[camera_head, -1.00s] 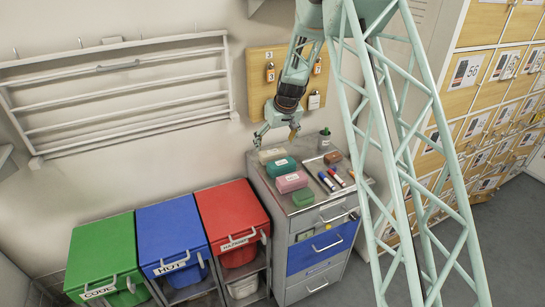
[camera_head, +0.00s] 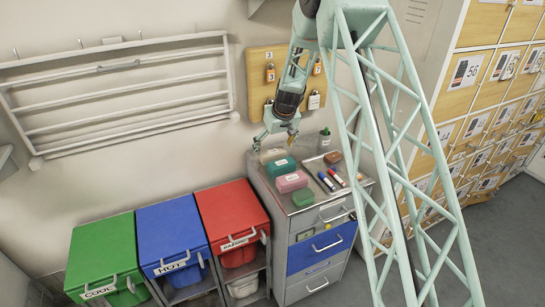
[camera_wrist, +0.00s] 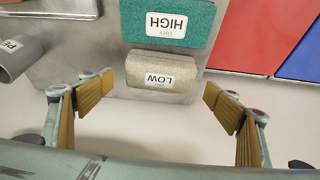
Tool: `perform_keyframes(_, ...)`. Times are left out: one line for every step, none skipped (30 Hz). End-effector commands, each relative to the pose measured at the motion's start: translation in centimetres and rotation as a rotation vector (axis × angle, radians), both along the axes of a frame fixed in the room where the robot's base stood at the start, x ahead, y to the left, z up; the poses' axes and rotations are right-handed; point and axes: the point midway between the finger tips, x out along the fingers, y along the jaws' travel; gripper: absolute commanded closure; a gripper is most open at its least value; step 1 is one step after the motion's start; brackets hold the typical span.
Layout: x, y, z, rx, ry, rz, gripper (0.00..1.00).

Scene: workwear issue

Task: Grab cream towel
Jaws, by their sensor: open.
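The cream towel (camera_head: 271,155) is a small folded block at the back left of the grey cabinet top, against the wall. In the wrist view the cream towel (camera_wrist: 162,75) carries a white label reading "DRY LOW". A teal towel (camera_head: 281,166) sits in front of it; its label in the wrist view reads "DRY HIGH". My gripper (camera_head: 275,143) is above the back edge of the cabinet, over the cream towel's end. In the wrist view my gripper (camera_wrist: 158,98) is open and empty, its pads spread wider than the cream towel, which lies just beyond the fingertips.
The cabinet top (camera_head: 325,211) also holds a pink towel (camera_head: 291,181), a green block (camera_head: 303,198), markers (camera_head: 328,181), a brown block (camera_head: 333,157) and a cup (camera_head: 324,139). Green, blue and red bins (camera_head: 229,215) stand left. A padlock board (camera_head: 259,80) hangs behind my arm.

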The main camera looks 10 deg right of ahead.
Motion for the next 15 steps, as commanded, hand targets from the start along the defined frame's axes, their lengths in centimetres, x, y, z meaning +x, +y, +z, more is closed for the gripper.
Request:
perform_keyframes(0.1, 0.0, -0.3, 0.000, 0.001, 0.000, 0.18)
perform_keyframes(0.2, 0.0, -0.5, 0.000, 0.001, 0.000, 0.18)
perform_keyframes(0.3, 0.0, -0.9, 0.000, 0.001, 0.000, 0.18)
perform_keyframes(0.4, 0.1, -1.1, -0.001, 0.002, 0.001, 0.18)
perform_keyframes(0.5, 0.1, -1.4, 0.000, 0.002, 0.000, 0.18)
perform_keyframes(0.6, 0.1, -1.7, 0.000, 0.002, 0.000, 0.18)
perform_keyframes(0.7, 0.1, -1.9, 0.000, 0.001, 0.000, 0.18)
perform_keyframes(0.8, 0.1, -2.1, 0.000, 0.001, 0.000, 0.18)
perform_keyframes(0.9, 0.1, -2.5, 0.000, 0.001, -0.001, 0.18)
perform_keyframes(1.0, 0.2, -2.8, 0.000, 0.001, -0.001, 0.18)
perform_keyframes(1.1, 0.2, -3.0, 0.000, 0.001, -0.001, 0.18)
perform_keyframes(1.2, 0.2, -3.3, 0.000, 0.001, -0.001, 0.18)
perform_keyframes(1.3, 0.2, -3.5, 0.000, 0.001, -0.001, 0.18)
perform_keyframes(1.4, 0.2, -3.6, 0.000, 0.001, -0.001, 0.18)
perform_keyframes(1.5, 0.2, -3.8, 0.000, 0.000, -0.001, 0.18)
